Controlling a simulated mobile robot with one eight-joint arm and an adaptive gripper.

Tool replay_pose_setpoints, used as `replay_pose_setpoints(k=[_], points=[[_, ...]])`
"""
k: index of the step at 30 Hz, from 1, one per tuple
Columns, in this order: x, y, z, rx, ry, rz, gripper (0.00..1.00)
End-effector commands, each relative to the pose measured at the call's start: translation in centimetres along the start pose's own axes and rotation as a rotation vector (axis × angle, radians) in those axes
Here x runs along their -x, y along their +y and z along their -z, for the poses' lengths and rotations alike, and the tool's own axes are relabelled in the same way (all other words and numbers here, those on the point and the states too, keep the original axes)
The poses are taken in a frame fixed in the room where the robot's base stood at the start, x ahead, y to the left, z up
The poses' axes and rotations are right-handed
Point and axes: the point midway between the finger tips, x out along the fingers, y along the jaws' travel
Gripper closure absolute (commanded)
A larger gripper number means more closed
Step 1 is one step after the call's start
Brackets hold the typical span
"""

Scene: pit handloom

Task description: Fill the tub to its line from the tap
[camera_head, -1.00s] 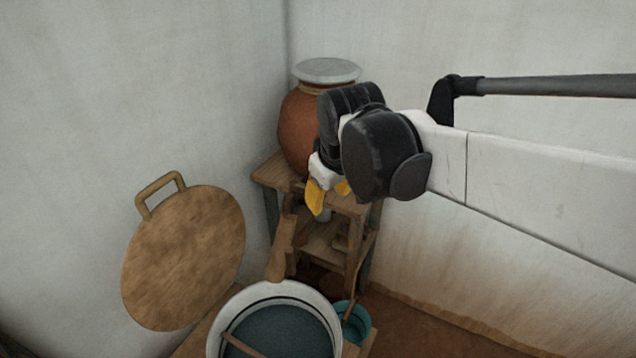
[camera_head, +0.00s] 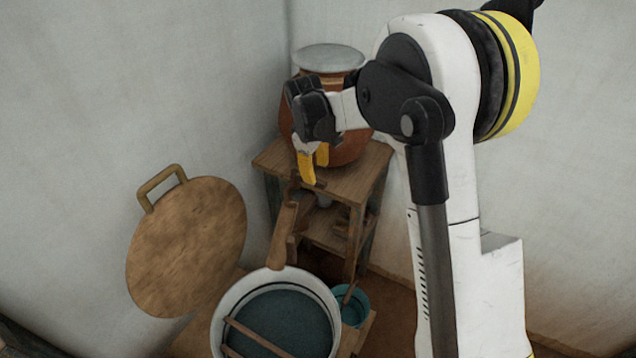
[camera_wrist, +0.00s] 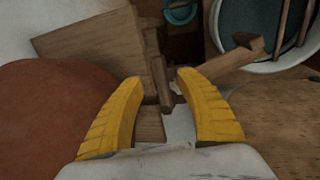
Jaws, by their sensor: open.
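The white round tub (camera_head: 222,318) stands at the bottom of the head view. It holds dark blue-green liquid, with wooden sticks across it and a dark ring inside its wall. A wooden spout (camera_head: 284,232) slopes from the stand to its rim. My gripper (camera_head: 314,168) is open and empty, above the stand's front edge. In the wrist view its yellow fingers (camera_wrist: 158,100) are spread with a small wooden bar (camera_wrist: 162,84), perhaps the tap's handle, showing between them. I cannot tell whether they touch it. The tub (camera_wrist: 214,28) and spout (camera_wrist: 226,66) also show there.
A terracotta pot (camera_head: 350,150) with a pale lid stands on the wooden stand (camera_head: 368,178), close beside my gripper. A teal bucket (camera_head: 362,300) sits right of the tub. A round wooden lid (camera_head: 187,245) leans at the left. Walls close in behind.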

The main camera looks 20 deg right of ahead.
Motion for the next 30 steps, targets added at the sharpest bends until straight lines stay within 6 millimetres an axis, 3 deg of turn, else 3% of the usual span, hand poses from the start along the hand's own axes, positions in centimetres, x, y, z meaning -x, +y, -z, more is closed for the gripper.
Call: replay_pose_setpoints(k=[3, 9, 20, 24, 25, 30], points=[[-2.6, 0.0, 0.0, 0.000, 0.000, 0.000, 0.57], [-4.9, 0.0, 0.0, 0.000, 0.001, 0.000, 0.57], [-5.5, 0.0, 0.0, -0.001, 0.001, 0.000, 0.57], [-5.5, 0.0, 0.0, -0.001, 0.001, 0.000, 0.94], [-5.4, 0.0, 0.0, -0.001, 0.001, 0.000, 1.00], [-5.5, 0.0, 0.0, -0.001, 0.001, 0.000, 1.00]])
